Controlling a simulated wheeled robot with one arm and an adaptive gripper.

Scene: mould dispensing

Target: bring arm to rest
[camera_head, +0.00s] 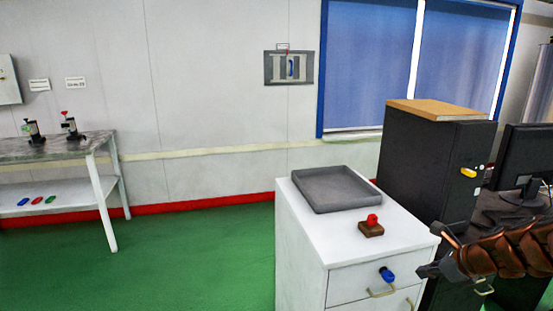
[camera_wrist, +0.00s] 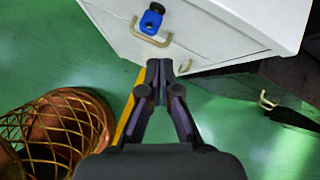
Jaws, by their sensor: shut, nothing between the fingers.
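My gripper (camera_head: 428,271) is at the lower right of the head view, in front of the right side of the white cabinet (camera_head: 301,226). In the wrist view my gripper (camera_wrist: 159,68) shows with its fingertips together and nothing between them. The fingertips appear just below the cabinet's drawer front in that picture; whether they touch it I cannot tell. My arm reaches in from the right edge of the head view.
A grey tray (camera_head: 334,207) and a red-topped brown block (camera_head: 371,227) stand on the cabinet. A black cabinet (camera_head: 425,160) and a monitor (camera_head: 527,158) stand at right. Green floor (camera_head: 190,262) is clear at left.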

